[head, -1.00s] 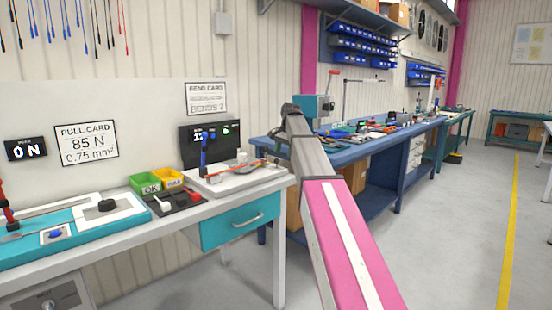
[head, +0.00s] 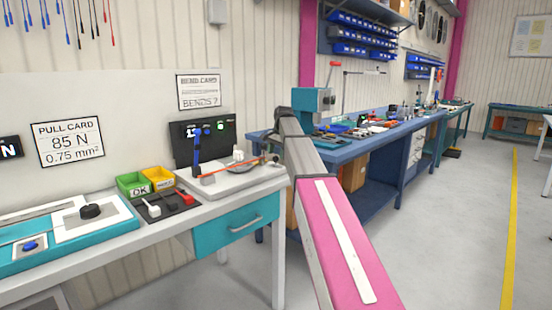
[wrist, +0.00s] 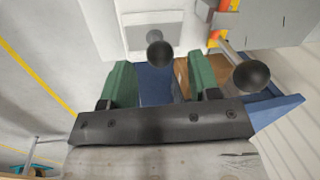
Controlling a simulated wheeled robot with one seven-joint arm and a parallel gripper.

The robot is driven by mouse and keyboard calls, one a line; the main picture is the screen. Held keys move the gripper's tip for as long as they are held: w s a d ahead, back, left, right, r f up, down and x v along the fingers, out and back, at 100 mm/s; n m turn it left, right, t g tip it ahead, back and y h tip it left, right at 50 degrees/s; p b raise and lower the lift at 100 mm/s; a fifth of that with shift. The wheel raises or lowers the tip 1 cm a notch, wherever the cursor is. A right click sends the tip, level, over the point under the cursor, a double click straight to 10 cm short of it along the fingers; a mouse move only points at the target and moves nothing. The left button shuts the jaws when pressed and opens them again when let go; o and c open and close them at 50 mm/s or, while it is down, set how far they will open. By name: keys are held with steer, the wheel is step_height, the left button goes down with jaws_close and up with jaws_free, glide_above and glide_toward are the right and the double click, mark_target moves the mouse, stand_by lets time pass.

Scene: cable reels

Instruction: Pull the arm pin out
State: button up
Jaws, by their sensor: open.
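In the wrist view, my gripper (wrist: 157,75) is open, with two green fingers reaching forward from a dark bar. A black ball knob (wrist: 160,52) shows in the gap between the fingers, near the tips, in front of a pale grey square panel (wrist: 150,18). I cannot tell its depth. A second black ball knob (wrist: 252,75) on a grey rod lies to the right, outside the fingers. I cannot tell which knob belongs to the arm pin. In the head view, my arm runs towards the blue bench and my gripper is hidden.
The blue bench (head: 345,153) carries a teal machine (head: 312,101) and several tools. The white bench (head: 150,232) at left holds a bend fixture (head: 228,178), green bin (head: 132,185) and yellow bin (head: 160,179). Clear floor (head: 455,215) lies right.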

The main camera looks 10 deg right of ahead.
steer(key=shift+w+a+f, duration=0.1)
steer(key=shift+f, duration=0.5)
steer(key=shift+w+a+f, duration=0.1)
steer(key=shift+f, duration=0.5)
jaws_close()
steer(key=shift+r, duration=1.5)
jaws_free()
steer(key=shift+r, duration=0.1)
step_height(320, 180, up, 10)
steer(key=s+d, duration=0.1)
steer(key=shift+s+d+r, duration=0.2)
steer(key=shift+s+d, duration=0.05)
steer(key=shift+d, duration=0.05)
